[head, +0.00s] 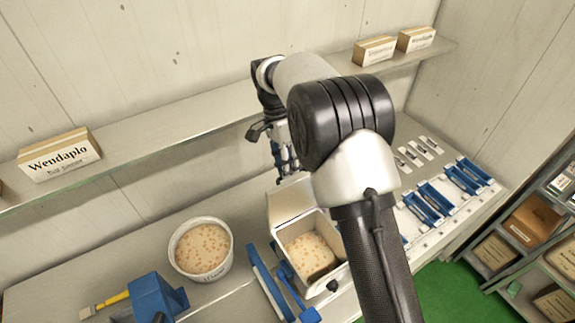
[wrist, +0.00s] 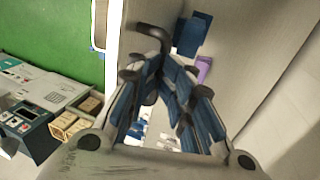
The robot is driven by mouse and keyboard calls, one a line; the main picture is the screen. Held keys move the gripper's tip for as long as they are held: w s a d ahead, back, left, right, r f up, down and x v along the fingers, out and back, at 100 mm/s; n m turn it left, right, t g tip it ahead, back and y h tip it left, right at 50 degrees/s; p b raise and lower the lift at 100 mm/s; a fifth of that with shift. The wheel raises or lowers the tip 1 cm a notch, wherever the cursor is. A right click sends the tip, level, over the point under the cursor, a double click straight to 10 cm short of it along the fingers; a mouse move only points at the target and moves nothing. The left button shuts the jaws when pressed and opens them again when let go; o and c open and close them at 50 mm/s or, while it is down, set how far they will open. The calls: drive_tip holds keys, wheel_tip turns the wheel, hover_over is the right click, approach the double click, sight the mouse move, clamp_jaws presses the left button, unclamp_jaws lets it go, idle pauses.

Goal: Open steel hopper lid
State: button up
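In the head view a pale box-shaped hopper (head: 282,239) stands on the bench, with nut-studded nougat (head: 312,253) inside. Its pale lid (head: 288,200) stands raised at the back edge, so the top is open. My gripper (head: 285,166) points down just behind and above the lid; I cannot tell whether it touches it. In the wrist view the blue and black fingers (wrist: 163,70) come close together at the tips. A dark curved bar (wrist: 150,32) shows just past them. I cannot tell whether anything is gripped. My arm hides the hopper's right side.
A round tub of nougat (head: 201,249) stands left of the hopper, with blue tools (head: 270,285) between them and a blue block (head: 153,294) in front. Blue trays (head: 430,203) lie at right. A wall shelf (head: 180,122) runs behind my gripper.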

drive_tip(key=shift+o, duration=1.3)
drive_tip(key=shift+x, duration=1.1)
drive_tip(key=shift+a, duration=0.1)
drive_tip(key=shift+r, duration=0.1)
drive_tip(key=shift+w, duration=0.1)
drive_tip(key=v, duration=1.2)
drive_tip(key=shift+w+r, duration=0.1)
drive_tip(key=shift+w, duration=0.05)
drive_tip(key=shift+c, duration=0.6)
